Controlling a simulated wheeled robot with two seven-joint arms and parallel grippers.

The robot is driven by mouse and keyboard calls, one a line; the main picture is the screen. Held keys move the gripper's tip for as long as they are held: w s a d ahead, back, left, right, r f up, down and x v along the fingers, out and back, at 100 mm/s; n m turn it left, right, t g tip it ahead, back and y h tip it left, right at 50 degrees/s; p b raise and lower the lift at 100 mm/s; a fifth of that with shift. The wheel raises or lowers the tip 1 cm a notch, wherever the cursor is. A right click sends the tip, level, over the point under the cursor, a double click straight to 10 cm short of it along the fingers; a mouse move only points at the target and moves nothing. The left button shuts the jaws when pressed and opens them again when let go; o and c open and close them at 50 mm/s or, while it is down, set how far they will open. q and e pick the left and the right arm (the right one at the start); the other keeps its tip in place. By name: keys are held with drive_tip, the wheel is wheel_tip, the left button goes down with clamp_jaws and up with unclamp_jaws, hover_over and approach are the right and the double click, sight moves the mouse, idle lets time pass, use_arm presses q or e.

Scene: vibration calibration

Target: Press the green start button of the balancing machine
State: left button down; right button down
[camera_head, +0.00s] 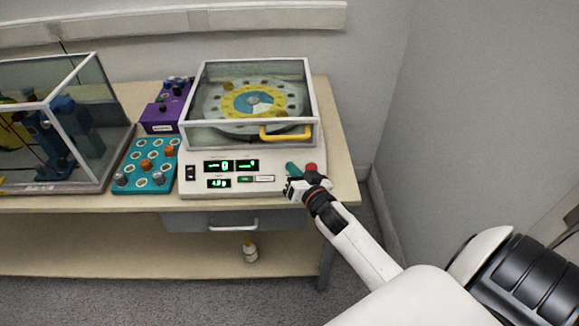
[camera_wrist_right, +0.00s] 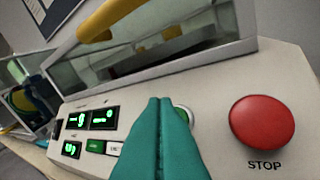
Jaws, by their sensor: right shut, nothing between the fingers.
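The balancing machine (camera_head: 190,158) is a white box on the table with a clear guard over a round rotor plate. Its front panel carries lit green displays (camera_head: 218,183) and a red STOP button (camera_wrist_right: 262,124). The green start button (camera_wrist_right: 185,114) shows only as a sliver in the right wrist view, mostly hidden behind my teal fingers. In the head view I cannot make it out. My right gripper (camera_wrist_right: 163,112) is shut and empty, its tips in front of the green button, left of STOP. Whether they touch it I cannot tell. In the head view the right gripper (camera_head: 291,167) is at the panel's right end. My left gripper is out of view.
The guard's yellow handle (camera_head: 285,134) is just above the panel. A teal tray of knobs (camera_head: 128,180) and a purple block (camera_head: 160,118) stand left, beside a glass case (camera_head: 108,125). A small bottle (camera_head: 250,252) is on the lower shelf. A wall rises right.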

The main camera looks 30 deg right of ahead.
drive_tip(key=shift+f, duration=0.1)
drive_tip(key=shift+w+d+f, duration=0.15)
drive_tip(key=shift+w+f, duration=0.05)
drive_tip(key=shift+w, duration=0.05)
